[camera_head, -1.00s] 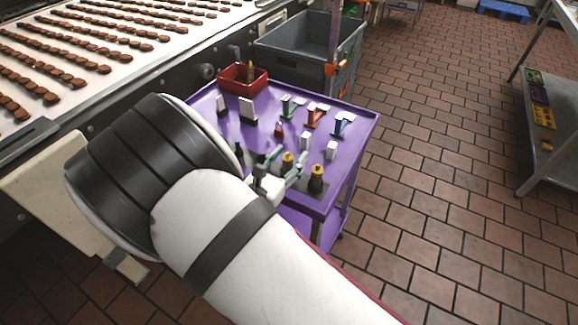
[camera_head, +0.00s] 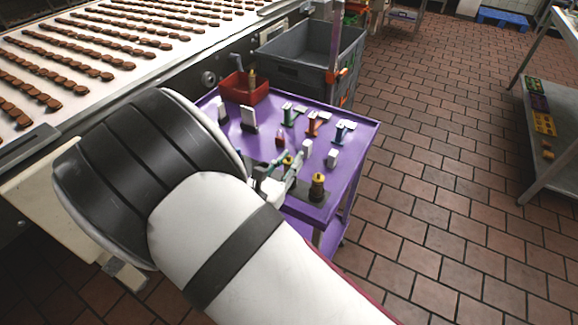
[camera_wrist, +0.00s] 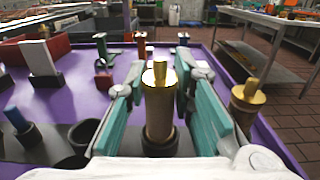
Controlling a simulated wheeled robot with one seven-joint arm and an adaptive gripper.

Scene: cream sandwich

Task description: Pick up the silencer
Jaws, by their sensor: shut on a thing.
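A brass silencer (camera_wrist: 160,105) with a narrower top stands upright between the teal finger pads of my gripper (camera_wrist: 163,108) in the wrist view. My gripper is shut on it. Its lower end meets a black round holder (camera_wrist: 158,148); I cannot tell whether it is seated or slightly raised. In the head view only the silencer's top (camera_head: 287,160) shows, beside my gripper (camera_head: 282,168). A second brass silencer (camera_wrist: 247,98) stands upright in a dark holder to the right, outside the fingers; it also shows in the head view (camera_head: 317,187).
The purple cart top (camera_head: 350,150) carries several small coloured and white parts and a red bin (camera_head: 240,92) at the back. An empty black holder ring (camera_wrist: 85,133) lies left of my gripper. A grey bin (camera_head: 300,65) stands behind, and a conveyor runs at the left.

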